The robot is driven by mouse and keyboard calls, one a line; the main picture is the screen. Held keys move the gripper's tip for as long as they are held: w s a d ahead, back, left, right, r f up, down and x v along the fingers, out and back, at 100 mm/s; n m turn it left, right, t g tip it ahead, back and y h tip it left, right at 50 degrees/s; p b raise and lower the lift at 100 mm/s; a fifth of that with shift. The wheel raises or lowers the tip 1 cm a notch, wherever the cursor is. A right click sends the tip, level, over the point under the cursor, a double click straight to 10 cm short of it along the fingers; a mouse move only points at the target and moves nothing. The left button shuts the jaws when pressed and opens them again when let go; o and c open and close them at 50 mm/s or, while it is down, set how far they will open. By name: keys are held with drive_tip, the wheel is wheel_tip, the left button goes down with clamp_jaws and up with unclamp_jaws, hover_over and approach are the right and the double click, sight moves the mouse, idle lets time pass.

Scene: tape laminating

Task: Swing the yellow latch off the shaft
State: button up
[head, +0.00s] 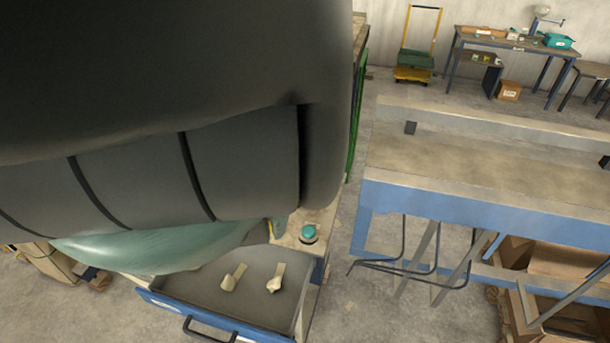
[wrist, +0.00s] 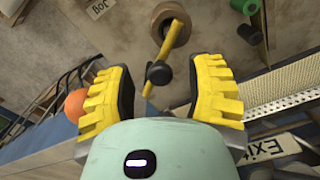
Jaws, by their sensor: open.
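The yellow latch (wrist: 165,58) shows in the wrist view as a thin bar with a dark knob (wrist: 158,73) near its lower end. Its upper end lies across a brown ring-shaped part (wrist: 174,24), which looks to be around the shaft's end; the shaft itself is hard to make out. My gripper (wrist: 161,78) is open, with one ridged yellow finger on each side of the latch and knob. I see a gap on both sides and no clear contact. In the head view my arm covers the latch and the fingers.
An open blue-fronted drawer (head: 190,314) with two small beige pieces juts out below my arm. A teal round object (head: 308,233) stands on the bench beside it.

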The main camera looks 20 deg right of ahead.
idle(0.3)
clamp_jaws()
idle(0.3)
